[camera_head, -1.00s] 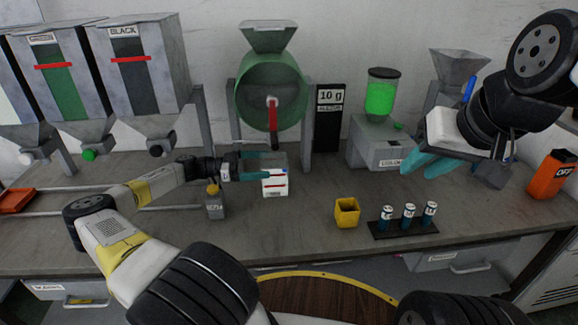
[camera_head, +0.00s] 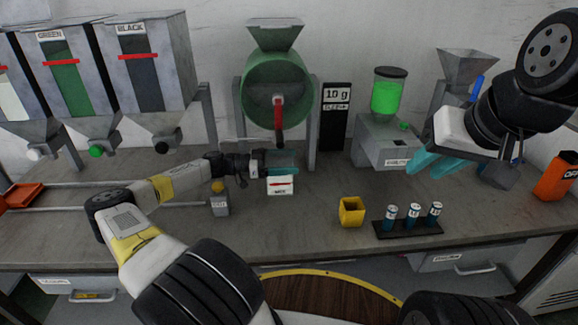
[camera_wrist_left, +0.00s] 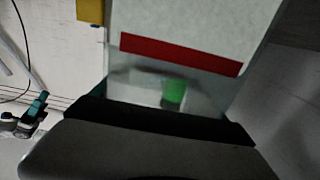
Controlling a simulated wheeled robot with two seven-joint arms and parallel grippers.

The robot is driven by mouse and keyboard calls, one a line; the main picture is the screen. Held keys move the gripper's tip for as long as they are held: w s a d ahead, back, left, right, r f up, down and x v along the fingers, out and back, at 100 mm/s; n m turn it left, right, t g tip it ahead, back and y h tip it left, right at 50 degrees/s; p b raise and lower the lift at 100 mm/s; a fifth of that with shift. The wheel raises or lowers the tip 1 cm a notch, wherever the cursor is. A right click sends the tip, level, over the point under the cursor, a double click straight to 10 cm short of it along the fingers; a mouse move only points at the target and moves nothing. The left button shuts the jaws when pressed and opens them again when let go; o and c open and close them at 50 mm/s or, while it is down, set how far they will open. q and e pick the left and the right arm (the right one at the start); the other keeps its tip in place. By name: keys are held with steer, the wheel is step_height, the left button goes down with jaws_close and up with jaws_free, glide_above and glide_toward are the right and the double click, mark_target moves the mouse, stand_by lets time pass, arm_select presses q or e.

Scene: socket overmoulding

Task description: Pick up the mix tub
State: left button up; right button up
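The mix tub (camera_head: 281,187) is a small white box with a red stripe and a dark label. It stands on the bench in front of the green drum mixer. My left gripper (camera_head: 281,166) is at the tub, its teal fingers over the upper part and hiding its rim. I cannot tell whether they press on it. In the left wrist view a white wall with a red stripe (camera_wrist_left: 180,54), apparently the tub, fills the middle, very close. My right gripper (camera_head: 435,163) is raised above the bench at the right; its teal fingers overlap, so its opening is unclear.
The green mixer (camera_head: 262,90) with a red handle stands behind the tub. A yellow cup (camera_head: 351,212) and a black rack (camera_head: 408,230) of vials are right.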

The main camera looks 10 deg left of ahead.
arm_select(q)
steer(key=c, duration=1.3)
